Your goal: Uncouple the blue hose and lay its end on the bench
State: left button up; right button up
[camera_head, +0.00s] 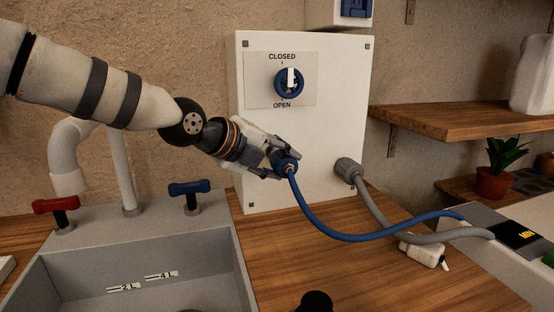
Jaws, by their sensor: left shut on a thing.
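The blue hose (350,237) runs from its end fitting (287,166) down in a sagging curve over the wooden bench (285,265) to the machine at the right. My left gripper (280,160) is shut on the hose's end fitting, in front of the white panel (335,130). The fingers partly hide the fitting, and I cannot tell whether it is joined to the panel or apart from it. A blue valve knob (289,83) with a white pointer sits above, between the labels CLOSED and OPEN; the pointer stands upright, toward CLOSED.
A grey hose (375,208) leaves the panel and crosses the bench near a white block (424,252). A sink (130,265) with red and blue taps is at left. A shelf (460,120) and potted plant (494,172) are at right. The bench's front middle is mostly clear.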

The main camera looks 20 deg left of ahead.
pick_arm(q)
jog(key=s+d, duration=0.2)
jog(key=s, duration=0.1)
jog(key=shift+s+d, duration=0.1)
jog(key=shift+s, duration=0.05)
dwell(0.4)
dwell(0.7)
jog(key=s+d+f, duration=0.2)
jog(key=s+d, duration=0.2)
jog(key=d, duration=0.3)
jog(key=s+d+f, duration=0.2)
jog(key=s+d, duration=0.2)
jog(key=d, duration=0.3)
jog(key=shift+s+f, duration=0.15)
jog(key=shift+f, duration=0.15)
jog(key=shift+r, duration=0.1)
dwell(0.3)
jog(key=shift+r, duration=2.4)
